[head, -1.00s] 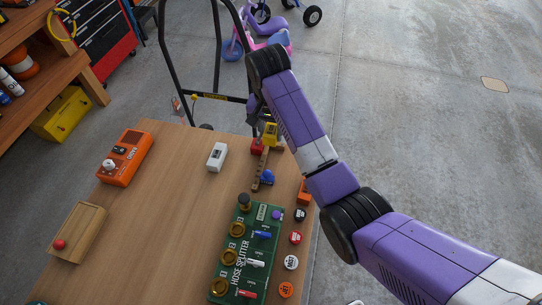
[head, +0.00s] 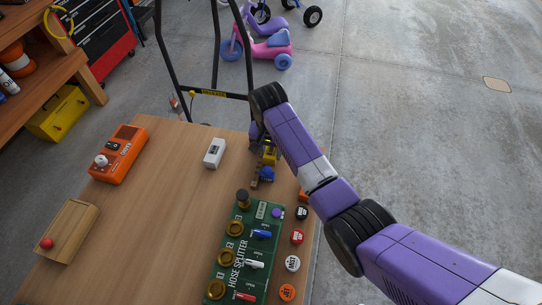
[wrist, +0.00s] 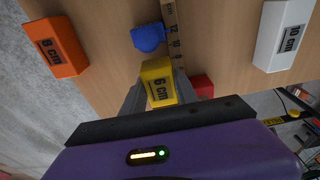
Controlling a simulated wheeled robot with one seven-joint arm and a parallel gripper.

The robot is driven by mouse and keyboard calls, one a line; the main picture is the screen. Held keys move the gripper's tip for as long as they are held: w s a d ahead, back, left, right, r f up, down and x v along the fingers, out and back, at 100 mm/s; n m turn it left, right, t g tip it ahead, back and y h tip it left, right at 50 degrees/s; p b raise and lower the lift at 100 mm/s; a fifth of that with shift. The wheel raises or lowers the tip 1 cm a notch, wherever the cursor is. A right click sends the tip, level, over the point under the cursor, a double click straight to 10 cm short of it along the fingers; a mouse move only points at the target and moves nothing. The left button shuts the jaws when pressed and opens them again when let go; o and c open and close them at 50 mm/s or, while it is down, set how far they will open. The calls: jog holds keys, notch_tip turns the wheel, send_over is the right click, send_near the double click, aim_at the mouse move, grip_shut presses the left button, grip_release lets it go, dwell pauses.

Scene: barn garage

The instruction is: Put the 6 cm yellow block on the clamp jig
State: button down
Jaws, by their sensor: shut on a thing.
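The yellow block (wrist: 158,82), marked 6 cm, is held between the two fingers of my gripper (wrist: 160,88) in the wrist view. In the head view the yellow block (head: 270,154) shows beside my gripper (head: 263,147), partly hidden by it. The clamp jig (wrist: 171,28) is a wooden strip with a cm scale, a blue jaw (wrist: 148,38) and a red part (wrist: 203,86). The block is over or on the strip, between blue and red; I cannot tell if it touches. In the head view the blue jaw (head: 266,174) is just below the block, and the red part is hidden.
A white 10 cm block (head: 214,153) lies left of the jig. An orange 8 cm block (wrist: 54,47) lies on the other side. A green hose splitter board (head: 248,250) is near. An orange device (head: 120,155) and wooden box (head: 72,232) stand left. The table's middle is clear.

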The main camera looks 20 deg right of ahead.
jog(key=shift+f, duration=0.2)
jog(key=shift+f, duration=0.35)
jog(key=c, duration=0.9)
grip_release()
jog(key=shift+f, duration=0.1)
